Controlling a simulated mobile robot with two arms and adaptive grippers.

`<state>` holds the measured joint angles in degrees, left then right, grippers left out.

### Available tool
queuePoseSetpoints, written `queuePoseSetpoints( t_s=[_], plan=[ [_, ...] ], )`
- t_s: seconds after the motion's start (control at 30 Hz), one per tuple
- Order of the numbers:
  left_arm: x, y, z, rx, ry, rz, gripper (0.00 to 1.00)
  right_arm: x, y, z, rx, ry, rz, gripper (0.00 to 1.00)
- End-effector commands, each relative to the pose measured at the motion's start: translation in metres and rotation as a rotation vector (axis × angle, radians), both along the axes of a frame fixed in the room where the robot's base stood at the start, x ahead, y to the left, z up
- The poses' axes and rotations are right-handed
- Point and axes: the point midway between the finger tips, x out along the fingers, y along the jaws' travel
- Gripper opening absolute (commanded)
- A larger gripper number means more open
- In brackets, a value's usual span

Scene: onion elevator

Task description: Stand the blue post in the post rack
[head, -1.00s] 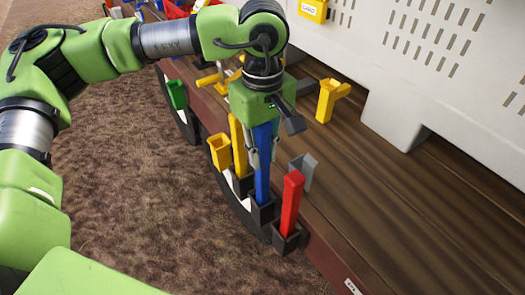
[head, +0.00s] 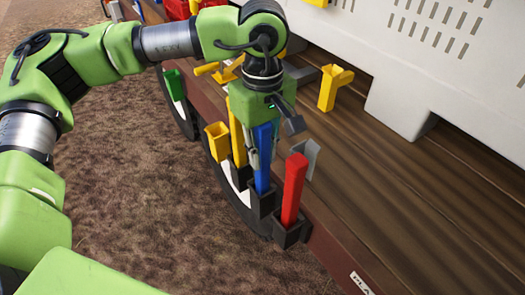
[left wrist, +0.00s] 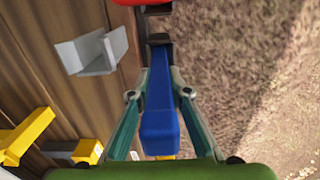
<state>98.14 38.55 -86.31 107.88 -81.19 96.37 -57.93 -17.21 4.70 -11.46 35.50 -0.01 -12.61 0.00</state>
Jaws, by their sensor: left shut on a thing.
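The blue post (head: 262,160) stands upright with its lower end in the middle black socket of the post rack (head: 260,203). My left gripper (head: 262,147) is above the rack and shut on the upper part of the blue post. In the left wrist view the blue post (left wrist: 159,110) lies between the two fingers of my left gripper (left wrist: 158,95). A yellow post (head: 238,140) and a red post (head: 294,188) stand in the sockets on either side. My right gripper is not in view.
A grey bracket (head: 310,158) and a yellow bracket (head: 329,90) are on the wooden deck (head: 400,165). A yellow holder (head: 217,140) and a green one (head: 174,84) sit along the edge. A large pale perforated crate (head: 450,70) stands behind. Brown ground lies left.

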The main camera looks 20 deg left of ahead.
Motion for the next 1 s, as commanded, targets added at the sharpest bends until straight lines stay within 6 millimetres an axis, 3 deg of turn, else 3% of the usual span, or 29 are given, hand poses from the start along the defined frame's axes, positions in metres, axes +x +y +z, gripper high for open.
queuePoseSetpoints(
  t_s=[0.27, 0.3, 0.33, 0.37, 0.77, 1.0],
  plan=[
    [0.0, 0.0, 0.0, -0.001, -0.001, 0.0, 0.0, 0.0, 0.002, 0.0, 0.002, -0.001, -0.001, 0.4],
    [0.0, 0.0, 0.0, -0.001, -0.001, 0.0, 0.28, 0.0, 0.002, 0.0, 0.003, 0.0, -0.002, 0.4],
    [0.0, 0.0, 0.0, -0.001, -0.001, 0.0, 0.36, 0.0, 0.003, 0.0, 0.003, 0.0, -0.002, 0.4],
    [0.0, 0.0, 0.0, -0.001, -0.001, 0.0, 0.37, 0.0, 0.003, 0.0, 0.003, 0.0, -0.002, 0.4],
    [0.0, 0.0, 0.004, -0.001, -0.001, 0.0, 0.37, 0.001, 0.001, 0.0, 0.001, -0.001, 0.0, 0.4],
    [0.001, -0.001, 0.046, -0.002, -0.004, 0.0, 0.37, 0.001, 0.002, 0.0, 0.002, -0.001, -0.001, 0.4]
  ],
)
